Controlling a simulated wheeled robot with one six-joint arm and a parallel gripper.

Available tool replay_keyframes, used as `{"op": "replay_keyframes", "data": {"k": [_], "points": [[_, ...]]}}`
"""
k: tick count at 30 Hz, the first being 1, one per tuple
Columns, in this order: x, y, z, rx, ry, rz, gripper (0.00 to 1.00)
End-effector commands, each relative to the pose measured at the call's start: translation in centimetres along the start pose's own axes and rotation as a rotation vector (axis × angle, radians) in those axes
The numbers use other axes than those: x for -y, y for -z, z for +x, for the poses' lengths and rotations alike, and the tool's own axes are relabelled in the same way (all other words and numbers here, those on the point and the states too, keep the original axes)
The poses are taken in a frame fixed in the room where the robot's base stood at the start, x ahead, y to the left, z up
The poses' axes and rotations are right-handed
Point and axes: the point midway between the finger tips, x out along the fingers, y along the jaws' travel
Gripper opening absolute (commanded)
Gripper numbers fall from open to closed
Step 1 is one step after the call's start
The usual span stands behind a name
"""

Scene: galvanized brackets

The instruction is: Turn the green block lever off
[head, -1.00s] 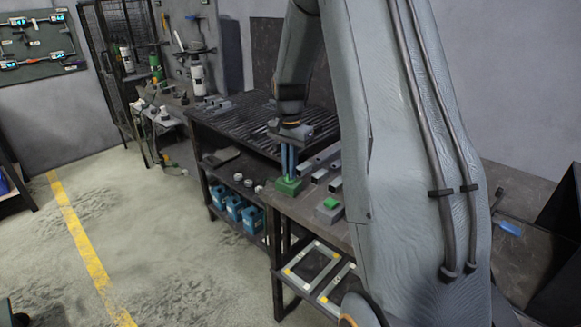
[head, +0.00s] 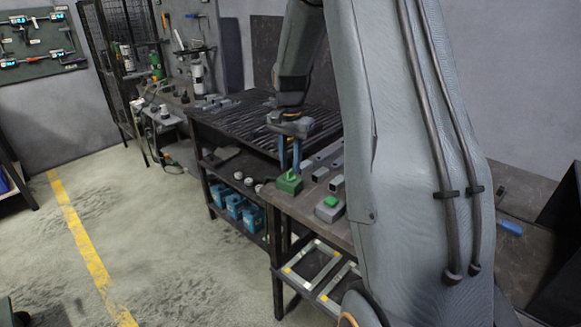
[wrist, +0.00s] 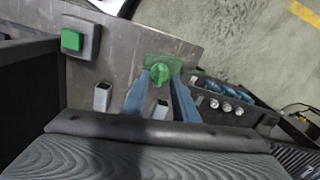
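The green block lever (head: 289,184) sits near the left edge of the bench, a green block with a small raised part on top. In the wrist view the green block (wrist: 160,68) shows a round knob with a ridge between the fingertips. My gripper (head: 290,167) has two blue fingers, pointing down at the block and spread apart. In the wrist view my gripper (wrist: 161,80) is open, with one finger on either side of the knob. I cannot tell whether the fingers touch it.
A grey box with a green button (head: 329,209) stands nearer on the bench; it also shows in the wrist view (wrist: 73,40). Short grey metal tubes (wrist: 102,97) stand close by. Blue containers (head: 235,206) sit on the lower shelf. A slatted table (head: 235,118) adjoins behind.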

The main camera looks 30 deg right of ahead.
Motion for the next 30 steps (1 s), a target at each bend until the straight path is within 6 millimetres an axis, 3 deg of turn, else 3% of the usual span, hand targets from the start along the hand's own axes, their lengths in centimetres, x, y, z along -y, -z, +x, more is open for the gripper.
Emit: {"op": "replay_keyframes", "data": {"k": [6, 12, 30], "points": [[0.1, 0.1, -3.7, -0.003, 0.003, 0.000, 0.27], [0.1, 0.0, -5.7, -0.001, 0.001, 0.000, 0.27], [0.0, 0.0, -6.1, 0.000, 0.000, -0.001, 0.27]]}}
